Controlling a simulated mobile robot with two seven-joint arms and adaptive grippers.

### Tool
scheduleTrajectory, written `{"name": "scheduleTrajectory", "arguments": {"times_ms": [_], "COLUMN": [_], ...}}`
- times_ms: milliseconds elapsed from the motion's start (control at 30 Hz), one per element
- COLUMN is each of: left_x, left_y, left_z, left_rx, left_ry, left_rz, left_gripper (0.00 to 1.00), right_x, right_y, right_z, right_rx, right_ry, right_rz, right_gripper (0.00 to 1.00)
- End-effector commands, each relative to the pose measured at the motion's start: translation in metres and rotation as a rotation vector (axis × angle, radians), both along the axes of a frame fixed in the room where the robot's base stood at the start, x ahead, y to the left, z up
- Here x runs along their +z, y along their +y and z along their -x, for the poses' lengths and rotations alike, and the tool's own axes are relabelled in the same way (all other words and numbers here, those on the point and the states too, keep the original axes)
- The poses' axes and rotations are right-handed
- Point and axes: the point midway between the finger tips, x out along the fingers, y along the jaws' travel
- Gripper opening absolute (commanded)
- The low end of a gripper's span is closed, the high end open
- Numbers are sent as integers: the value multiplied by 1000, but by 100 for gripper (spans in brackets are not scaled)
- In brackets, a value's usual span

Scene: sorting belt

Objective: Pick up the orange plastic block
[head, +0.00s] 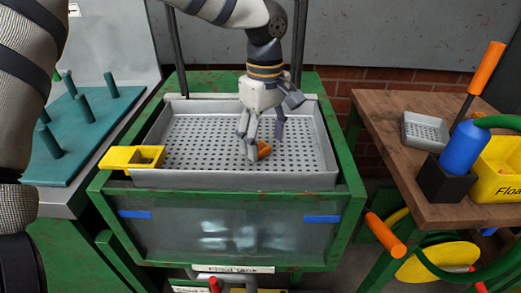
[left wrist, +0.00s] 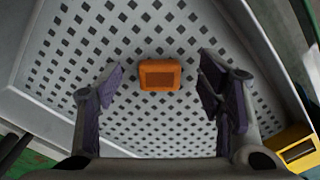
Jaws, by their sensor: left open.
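The orange plastic block (head: 264,150) lies on the perforated floor of the grey tray (head: 250,180), right of the tray's middle in the head view. In the left wrist view the whole block (left wrist: 160,75) shows. My left gripper (head: 252,150) points down into the tray, close to the block, and partly covers it in the head view. In the left wrist view my left gripper (left wrist: 165,95) is open, with one finger on each side of the block and clear gaps between. I cannot tell its exact height above the tray floor. My right gripper is not in view.
The grey tray's raised walls surround the block, in a green frame (head: 230,260). A yellow bin (head: 118,158) sits at the tray's left edge. A teal peg board (head: 75,135) stands left. A wooden table (head: 385,115) on the right holds a small grey tray (head: 425,131) and tools.

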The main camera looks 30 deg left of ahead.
Motion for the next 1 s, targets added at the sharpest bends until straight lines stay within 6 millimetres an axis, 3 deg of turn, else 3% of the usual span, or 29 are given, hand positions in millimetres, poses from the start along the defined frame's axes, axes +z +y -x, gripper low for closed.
{"name": "scheduleTrajectory", "arguments": {"times_ms": [33, 100, 367, 500, 600, 867, 1000], "left_x": [-13, -20, -21, -21, -21, -21, -9], "left_y": [0, 0, 0, 0, 0, 0, 0], "left_z": [1, 1, 0, 0, 0, 0, 0], "left_rx": [-1, 0, -1, -1, -1, -1, 0], "left_ry": [9, 5, 0, 0, 0, 0, -4], "left_rz": [1, 1, -1, -1, -1, -1, -2], "left_gripper": [62, 62, 59, 28, 11, 11, 11], "right_x": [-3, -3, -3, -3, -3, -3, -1], "right_y": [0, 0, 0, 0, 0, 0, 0], "right_z": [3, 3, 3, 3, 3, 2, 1], "right_rx": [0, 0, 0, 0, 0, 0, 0], "right_ry": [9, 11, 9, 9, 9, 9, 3], "right_rz": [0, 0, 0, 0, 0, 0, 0], "right_gripper": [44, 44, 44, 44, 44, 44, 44]}}
